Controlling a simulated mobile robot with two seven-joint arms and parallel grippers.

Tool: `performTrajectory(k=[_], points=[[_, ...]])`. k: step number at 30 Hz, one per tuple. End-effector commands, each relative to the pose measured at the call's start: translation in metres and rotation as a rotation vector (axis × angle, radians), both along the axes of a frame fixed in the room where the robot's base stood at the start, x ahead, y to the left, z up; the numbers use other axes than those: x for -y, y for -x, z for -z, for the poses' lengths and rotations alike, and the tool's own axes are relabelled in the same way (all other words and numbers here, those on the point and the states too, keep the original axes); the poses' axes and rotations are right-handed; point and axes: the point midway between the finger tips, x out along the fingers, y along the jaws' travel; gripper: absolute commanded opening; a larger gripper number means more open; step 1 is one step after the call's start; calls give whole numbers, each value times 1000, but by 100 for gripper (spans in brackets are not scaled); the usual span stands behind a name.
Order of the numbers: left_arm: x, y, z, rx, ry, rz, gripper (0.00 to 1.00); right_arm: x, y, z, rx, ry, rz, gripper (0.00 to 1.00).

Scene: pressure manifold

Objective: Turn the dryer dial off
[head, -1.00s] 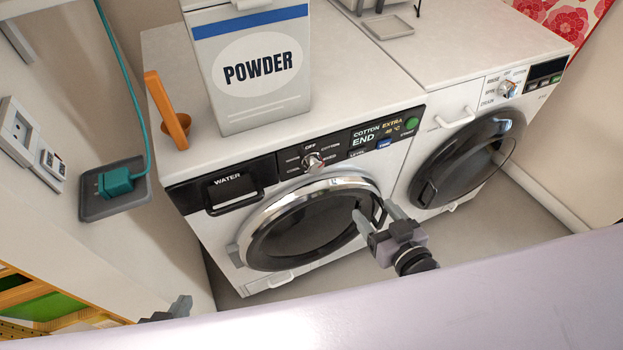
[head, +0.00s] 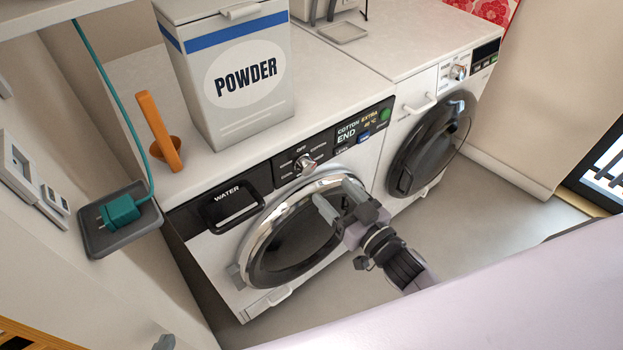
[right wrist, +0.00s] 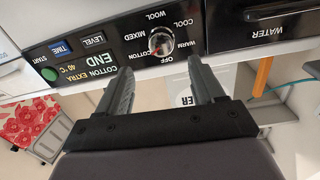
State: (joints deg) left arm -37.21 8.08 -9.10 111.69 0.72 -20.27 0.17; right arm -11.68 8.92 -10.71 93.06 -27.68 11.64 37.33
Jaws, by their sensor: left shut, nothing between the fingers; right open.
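The dryer is the left white machine, with a WATER drawer (head: 228,205) and a round glass door (head: 290,240). Its silver dial (head: 305,165) sits on the black panel under the OFF mark; the right wrist view shows the dial (right wrist: 161,42) upside down, among OFF, WARM, COOL, WOOL, MIXED and COTTON.
A POWDER box (head: 235,80) and an orange scoop (head: 160,133) stand on the dryer. A second machine (head: 435,120) with its own dial (head: 458,72) adjoins on the right. Floor (head: 460,235) in front is clear.

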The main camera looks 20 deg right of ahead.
Motion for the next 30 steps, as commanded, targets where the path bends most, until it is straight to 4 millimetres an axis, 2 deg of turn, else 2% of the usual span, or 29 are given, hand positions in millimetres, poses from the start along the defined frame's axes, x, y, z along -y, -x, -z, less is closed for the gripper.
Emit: performTrajectory(k=[8,21,30], points=[[0,0,1,0,0,0,0,-4,-11,-1,9,-4,-6,68],[1,0,4,0,1,1,0,-21,-62,-1,7,-3,-6,68],[1,0,4,0,1,0,0,-23,-70,-1,7,-3,-7,68]])
